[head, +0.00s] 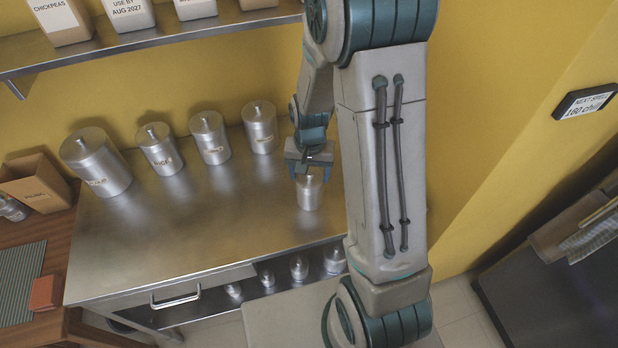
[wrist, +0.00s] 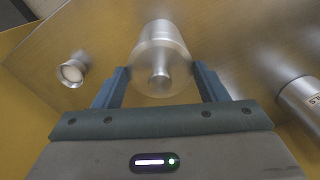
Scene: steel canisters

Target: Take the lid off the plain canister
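The plain canister (head: 308,194) is a small steel cylinder with no label that I can see. It stands upright at the right of the steel worktop, with its lid on. In the wrist view its round lid (wrist: 143,72) has a knob (wrist: 160,76) in the middle, facing the camera. My gripper (head: 309,170) is just above the canister, pointing down. In the wrist view my gripper (wrist: 160,72) has its fingers wide apart, one on each side of the lid. The knob stands free between them. Whether the fingertips touch the lid's edge is unclear.
Several labelled steel canisters (head: 210,138) stand in a row behind and left on the worktop (head: 190,235). One labelled canister (wrist: 303,98) is near, at the wrist view's right. A shelf (head: 150,38) with boxes runs above. The worktop's front left is clear.

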